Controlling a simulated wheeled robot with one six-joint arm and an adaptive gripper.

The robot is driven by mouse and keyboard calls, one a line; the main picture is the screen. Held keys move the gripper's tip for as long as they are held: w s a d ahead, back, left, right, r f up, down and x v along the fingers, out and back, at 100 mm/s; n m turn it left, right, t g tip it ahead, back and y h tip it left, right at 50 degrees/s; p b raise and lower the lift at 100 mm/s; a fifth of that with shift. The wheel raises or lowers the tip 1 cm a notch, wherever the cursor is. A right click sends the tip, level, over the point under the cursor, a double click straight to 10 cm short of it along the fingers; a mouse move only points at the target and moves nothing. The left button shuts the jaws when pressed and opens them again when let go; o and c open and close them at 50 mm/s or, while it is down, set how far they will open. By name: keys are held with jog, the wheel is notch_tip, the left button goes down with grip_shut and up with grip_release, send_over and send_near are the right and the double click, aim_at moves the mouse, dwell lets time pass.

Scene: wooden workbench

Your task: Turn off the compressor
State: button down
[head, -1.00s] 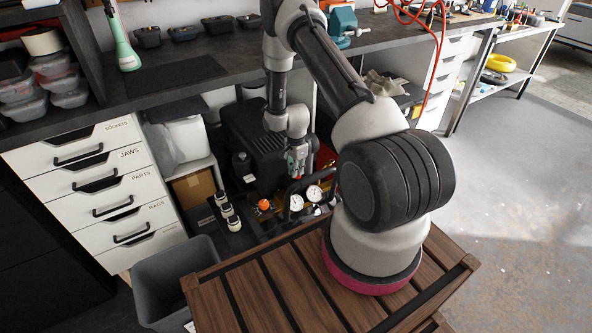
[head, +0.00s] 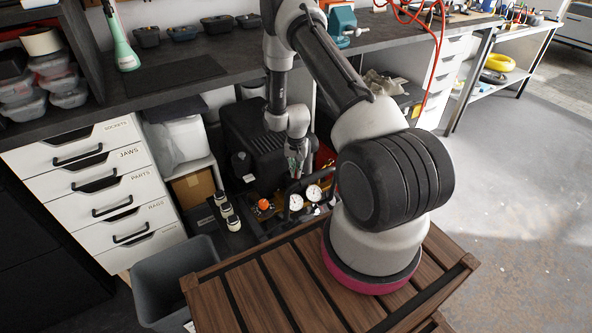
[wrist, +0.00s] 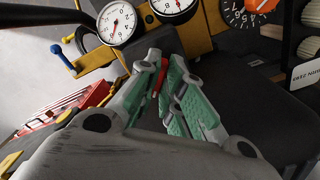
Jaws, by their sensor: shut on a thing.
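The compressor (head: 252,141) is a black unit under the bench, with two white gauges and an orange dial (head: 263,204) at its front. My gripper (head: 296,165) points down beside its black housing, above the gauges. In the wrist view my gripper (wrist: 172,83) has its teal-padded fingers close together around a narrow red piece (wrist: 161,76), which looks like a switch or pull on the compressor. The fingers hide most of that piece and how it is mounted. The gauges (wrist: 117,22) lie just beyond the fingertips, with the orange dial to their right.
A black bar (wrist: 50,14) and small blue and yellow levers (wrist: 62,56) sit near the gauges. A red case (wrist: 75,108) lies left of the fingers. The bench top (head: 175,75) overhangs the compressor. A grey bin (head: 178,285) and white drawers (head: 95,190) stand to the left.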

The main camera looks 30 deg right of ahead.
jog(key=n, duration=0.4)
jog(key=shift+d, duration=0.1)
jog(key=shift+n, duration=2.2)
jog(key=c, duration=1.6)
grip_release()
jog(key=shift+o, duration=0.2)
jog(key=shift+r, duration=0.1)
notch_tip(320, 180, up, 12)
